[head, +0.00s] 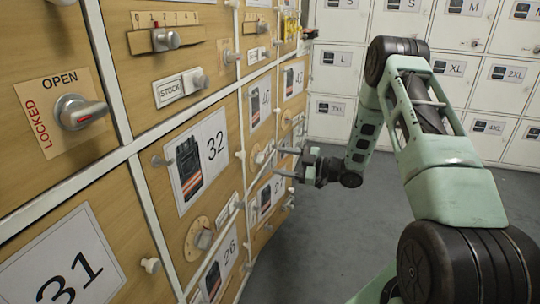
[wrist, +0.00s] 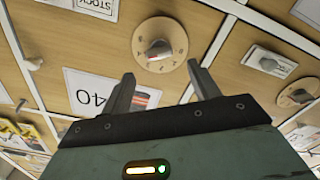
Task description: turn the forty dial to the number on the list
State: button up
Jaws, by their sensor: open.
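The door marked 40 (head: 260,104) is on the wooden locker wall in the head view. Its label (wrist: 85,92) appears upside down in the wrist view. The forty dial (wrist: 159,45), a round tan plate with small numerals and a grey knob, sits by that label, ahead of my fingertips. Its numerals are too small to read surely. My gripper (head: 283,161) is open and empty, its fingers pointing at the locker wall. In the wrist view the gripper (wrist: 162,82) has the dial between and beyond its fingertips, apparently untouched. I cannot make out a list.
Another dial (wrist: 296,95) and a slider (wrist: 268,62) show at the right of the wrist view. Door 32 (head: 202,150) has its own dial (head: 199,238). Small knobs stick out from the doors. White lockers (head: 340,70) stand behind; the grey floor (head: 300,230) is clear.

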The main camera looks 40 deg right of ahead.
jog(key=p+v, duration=0.3)
jog(key=v, duration=0.8)
jog(key=shift+s+d, duration=0.1)
jog(key=w+a+r+m+g+h, duration=0.4)
jog(key=w+a+r+m+h, duration=0.3)
jog(key=h, duration=0.3)
jog(key=s+a+r+n+g+p, duration=0.15)
jog(key=s+a+r+g, duration=0.35)
jog(key=s+a, duration=1.15)
jog(key=s+a+r+g+p, duration=0.3)
jog(key=s+a+r+g, duration=0.25)
jog(key=s+a, duration=1.1)
notch_tip(320, 180, up, 37)
jog(key=p, duration=3.6)
jog(key=shift+w+d+p, duration=0.2)
jog(key=shift+d+p, duration=0.1)
jog(key=shift+d, duration=0.05)
